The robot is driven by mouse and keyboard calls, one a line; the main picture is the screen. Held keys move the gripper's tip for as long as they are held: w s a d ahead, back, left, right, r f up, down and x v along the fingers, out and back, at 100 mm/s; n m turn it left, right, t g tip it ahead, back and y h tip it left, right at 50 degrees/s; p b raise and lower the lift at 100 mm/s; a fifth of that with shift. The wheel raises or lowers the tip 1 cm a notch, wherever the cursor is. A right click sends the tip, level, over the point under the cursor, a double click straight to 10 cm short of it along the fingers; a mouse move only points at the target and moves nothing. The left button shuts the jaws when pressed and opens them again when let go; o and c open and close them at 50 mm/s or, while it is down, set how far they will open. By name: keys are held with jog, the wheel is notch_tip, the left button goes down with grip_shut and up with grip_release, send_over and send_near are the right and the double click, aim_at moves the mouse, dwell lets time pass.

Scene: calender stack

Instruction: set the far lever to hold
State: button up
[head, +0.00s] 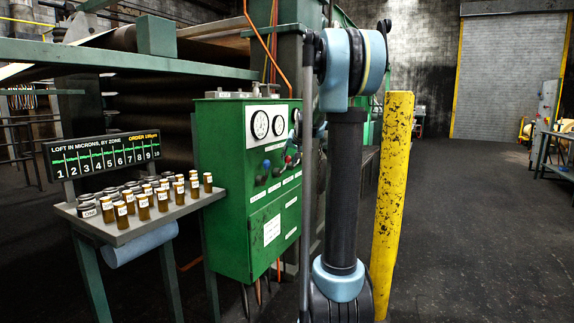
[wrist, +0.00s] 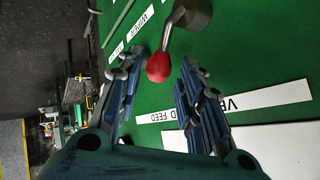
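A green control cabinet (head: 222,150) stands left of my arm in the head view, with several small levers on its right-hand face. In the wrist view a red ball knob (wrist: 159,67) on a grey lever (wrist: 180,25) lies between the fingertips of my gripper (wrist: 158,75). The fingers are spread, with a gap on each side of the knob. My gripper is mostly hidden behind my arm in the head view.
A yellow post (head: 393,190) stands just right of my arm. A shelf (head: 140,222) with several amber jars and a zone display (head: 103,155) are left of the cabinet. Two dials (head: 268,124) sit above the levers. Open floor (head: 470,220) lies to the right.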

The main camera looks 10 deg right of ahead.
aim_at(288, 159)
jog(key=shift+x, duration=2.65)
grip_shut()
